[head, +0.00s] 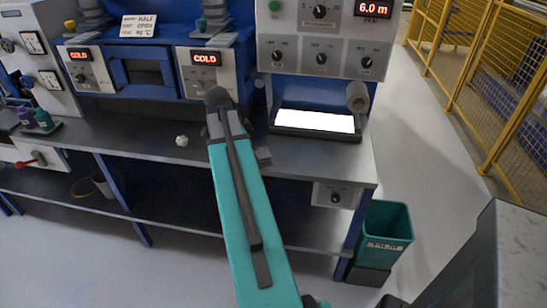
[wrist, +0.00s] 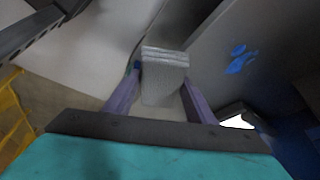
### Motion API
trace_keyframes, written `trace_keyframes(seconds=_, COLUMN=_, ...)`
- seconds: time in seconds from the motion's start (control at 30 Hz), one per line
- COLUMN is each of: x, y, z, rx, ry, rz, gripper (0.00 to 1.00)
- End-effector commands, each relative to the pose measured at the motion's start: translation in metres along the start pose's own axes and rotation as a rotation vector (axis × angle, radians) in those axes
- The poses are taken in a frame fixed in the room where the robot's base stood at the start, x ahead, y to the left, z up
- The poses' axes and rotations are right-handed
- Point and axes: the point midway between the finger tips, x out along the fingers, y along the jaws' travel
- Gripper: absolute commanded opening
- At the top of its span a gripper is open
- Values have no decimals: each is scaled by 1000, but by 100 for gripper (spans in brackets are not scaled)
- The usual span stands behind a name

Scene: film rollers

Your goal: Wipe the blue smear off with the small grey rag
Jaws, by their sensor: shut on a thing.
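The small grey rag (wrist: 163,78) is a ribbed, folded pad in the wrist view. My gripper (wrist: 160,68) is shut on it, one purple-grey finger on each side. The blue smear (wrist: 240,60) is a few bright blue patches on a grey surface, right of the rag in the wrist view. The rag is apart from the smear in the picture; I cannot tell how high it is above the surface. In the head view my arm hides most of my gripper, and I cannot make out the smear.
A bright light panel (head: 315,121) in a dark frame sits on the grey bench (head: 130,140). A crumpled white scrap (head: 181,140) lies on the bench. A teal bin (head: 388,233) stands by its right end. Yellow fencing (head: 470,85) stands right, with clear floor between.

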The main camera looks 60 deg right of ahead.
Motion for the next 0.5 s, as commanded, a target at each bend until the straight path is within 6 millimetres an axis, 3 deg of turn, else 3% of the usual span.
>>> trace_keyframes(seconds=0.5, x=-87, y=-20, z=148, rx=-665, ry=0, rz=-278, gripper=32)
